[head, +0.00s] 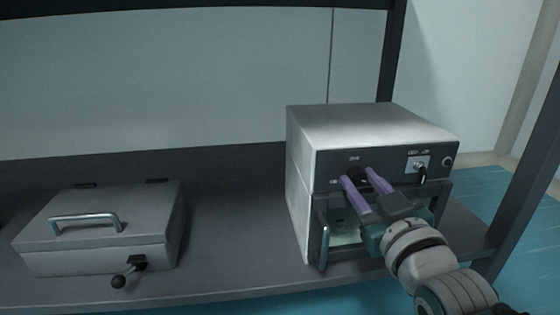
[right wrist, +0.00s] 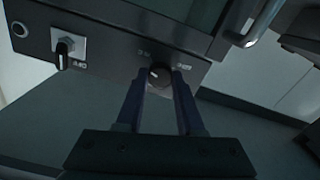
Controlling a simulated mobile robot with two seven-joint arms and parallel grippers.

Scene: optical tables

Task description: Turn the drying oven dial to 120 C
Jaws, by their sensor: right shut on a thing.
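The drying oven (head: 372,125) is a light metal box with a dark front panel, standing on the right of the shelf. Its round black dial (right wrist: 160,76) with a pale pointer mark sits on the panel between small printed labels; the mark's value is too small to read. My right gripper (head: 359,176) has its purple fingers at the dial. In the right wrist view the fingertips (right wrist: 160,78) lie on both sides of the dial, shut on it. In the head view the dial is partly hidden by the fingers. My left gripper is not in view.
A toggle switch (head: 422,175) on a light plate and a round button (head: 447,161) are right of the dial. The oven's door handle (head: 323,246) sticks out at lower left. A grey case (head: 100,225) with handle and lever stands left; bare shelf (head: 235,220) lies between.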

